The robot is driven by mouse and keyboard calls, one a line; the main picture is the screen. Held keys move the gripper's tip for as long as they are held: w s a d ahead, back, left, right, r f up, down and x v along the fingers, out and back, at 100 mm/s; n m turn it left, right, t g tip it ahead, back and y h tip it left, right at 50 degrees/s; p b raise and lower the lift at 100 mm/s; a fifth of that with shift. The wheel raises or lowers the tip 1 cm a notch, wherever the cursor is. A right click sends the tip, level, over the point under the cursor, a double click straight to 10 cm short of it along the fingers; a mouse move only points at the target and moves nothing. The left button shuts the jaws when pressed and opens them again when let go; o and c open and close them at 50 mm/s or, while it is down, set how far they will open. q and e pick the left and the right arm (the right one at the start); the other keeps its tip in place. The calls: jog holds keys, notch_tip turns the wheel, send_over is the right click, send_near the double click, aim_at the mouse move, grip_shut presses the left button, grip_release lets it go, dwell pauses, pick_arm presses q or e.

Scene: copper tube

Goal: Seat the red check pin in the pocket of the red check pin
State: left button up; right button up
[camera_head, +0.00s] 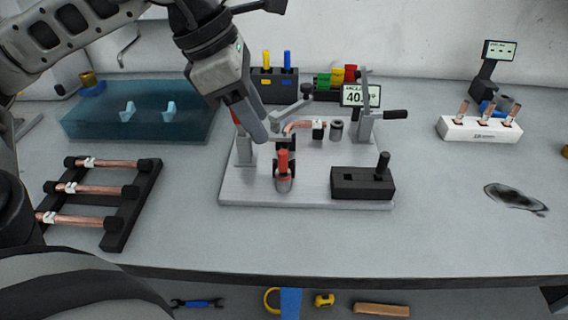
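A red check pin (282,160) stands roughly upright at the front middle of the light grey fixture plate (240,188), with dark parts on both sides and a grey round base below it. My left gripper (264,136) reaches down from the upper left, its fingers just above and left of the red pin. Whether the fingers touch the pin, and how far apart they are, I cannot tell. A black pin holder (277,92) behind the plate carries a yellow pin (266,60) and a blue pin (287,61); its left end is partly hidden by my gripper. My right gripper is not in view.
On the plate stand a bent copper tube (303,126), a display (361,95) and a black lever block (362,185). A black rack with copper tubes (130,213) is at left, a blue bin (85,124) behind it. A white tube stand (478,133) is at right.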

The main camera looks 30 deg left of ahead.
aim_at(280, 151)
pick_arm(q)
jog(key=x, duration=0.4)
jog(key=shift+d+f, duration=0.1)
jog(key=shift+f, duration=0.05)
jog(key=shift+w+p+x, duration=0.15)
jog(key=shift+p+x, duration=0.1)
jog(key=shift+x, duration=1.1)
jog(key=shift+w+p+x, duration=0.2)
jog(key=shift+p+x, duration=0.05)
jog(key=shift+x, duration=1.05)
grip_shut()
